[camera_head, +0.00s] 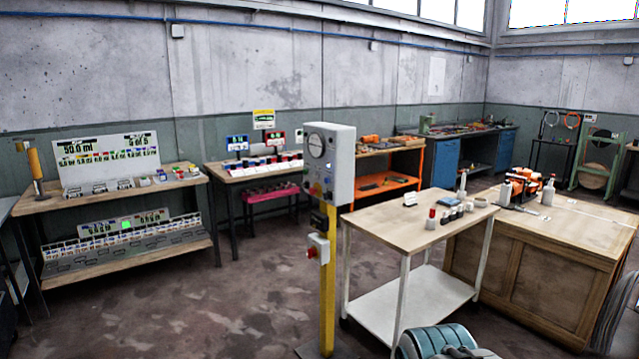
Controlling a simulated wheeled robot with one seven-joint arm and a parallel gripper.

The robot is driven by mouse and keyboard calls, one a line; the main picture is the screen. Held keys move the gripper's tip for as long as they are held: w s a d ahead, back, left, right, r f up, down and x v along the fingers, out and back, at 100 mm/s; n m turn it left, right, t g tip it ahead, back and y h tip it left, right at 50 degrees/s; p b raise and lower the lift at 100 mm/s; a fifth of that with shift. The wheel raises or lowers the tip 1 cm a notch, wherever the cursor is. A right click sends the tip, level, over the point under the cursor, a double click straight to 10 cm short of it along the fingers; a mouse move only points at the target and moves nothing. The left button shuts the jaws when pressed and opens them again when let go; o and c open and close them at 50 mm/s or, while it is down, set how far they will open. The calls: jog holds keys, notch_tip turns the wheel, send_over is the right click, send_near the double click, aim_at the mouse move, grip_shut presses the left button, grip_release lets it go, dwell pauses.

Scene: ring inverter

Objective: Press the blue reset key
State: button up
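A grey control box (328,160) stands upright on a yellow post (327,285) near the middle of the view. It has a round dial (316,146) on its upper front. Small coloured controls sit on its lower front, and one of them looks blue (327,182), but it is too small to tell for sure that it is the reset key. A smaller box with a red button (312,253) is fixed lower on the post. My gripper is not in view.
A white-legged cart (375,215) with bottles stands right of the post, beside a wooden cabinet bench (570,235). Shelves and workbenches line the back wall. A teal rounded object (435,340) shows at the bottom edge. The floor (210,315) left of the post is clear.

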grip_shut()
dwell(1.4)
